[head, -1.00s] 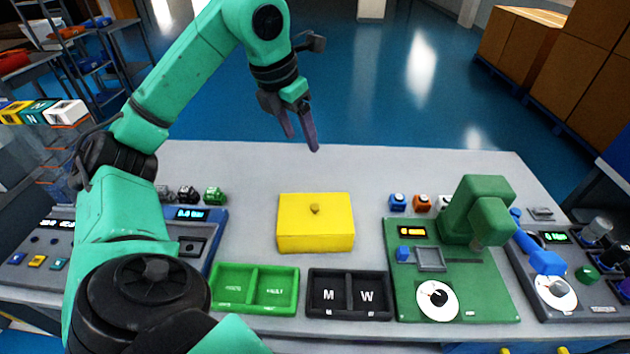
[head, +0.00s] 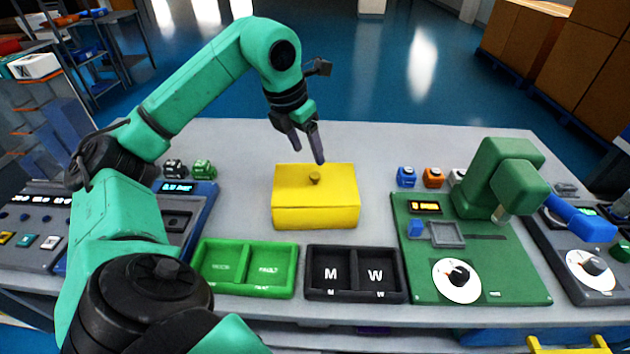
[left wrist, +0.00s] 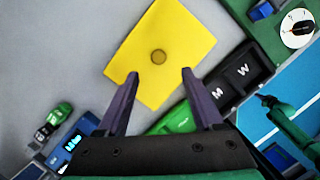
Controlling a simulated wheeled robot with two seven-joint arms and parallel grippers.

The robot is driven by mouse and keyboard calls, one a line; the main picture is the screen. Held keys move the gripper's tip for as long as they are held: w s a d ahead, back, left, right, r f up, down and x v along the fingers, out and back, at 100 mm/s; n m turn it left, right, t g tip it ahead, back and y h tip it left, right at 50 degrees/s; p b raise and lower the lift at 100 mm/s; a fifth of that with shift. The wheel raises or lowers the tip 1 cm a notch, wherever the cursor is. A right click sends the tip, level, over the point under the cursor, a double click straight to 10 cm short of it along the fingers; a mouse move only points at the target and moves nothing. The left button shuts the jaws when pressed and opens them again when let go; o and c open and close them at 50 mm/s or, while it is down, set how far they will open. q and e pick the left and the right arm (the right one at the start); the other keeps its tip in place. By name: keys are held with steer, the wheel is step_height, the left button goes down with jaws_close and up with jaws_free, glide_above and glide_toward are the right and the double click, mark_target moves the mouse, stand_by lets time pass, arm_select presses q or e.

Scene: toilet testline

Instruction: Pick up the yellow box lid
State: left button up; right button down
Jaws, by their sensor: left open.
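The yellow box (head: 314,211) stands in the middle of the grey table, with its flat yellow lid (head: 290,178) on top and a small round knob (head: 315,178) at the lid's centre. My left gripper (head: 309,160) is open and empty, above the box near the back of the lid, fingers pointing down. In the left wrist view the lid (left wrist: 180,40) and its knob (left wrist: 158,56) lie beyond the two spread fingertips (left wrist: 158,75), with the knob roughly between them. My right gripper is out of view.
A green two-part tray (head: 246,268) and a black tray marked M and W (head: 356,273) lie in front of the box. A green press-like machine (head: 500,185) stands to the right. The table behind the box is clear.

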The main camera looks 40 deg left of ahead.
mark_target(315, 174)
arm_select(q)
steer(key=x, duration=0.8)
steer(key=shift+w+a+f, duration=0.15)
steer(key=shift+f, duration=0.25)
jaws_close()
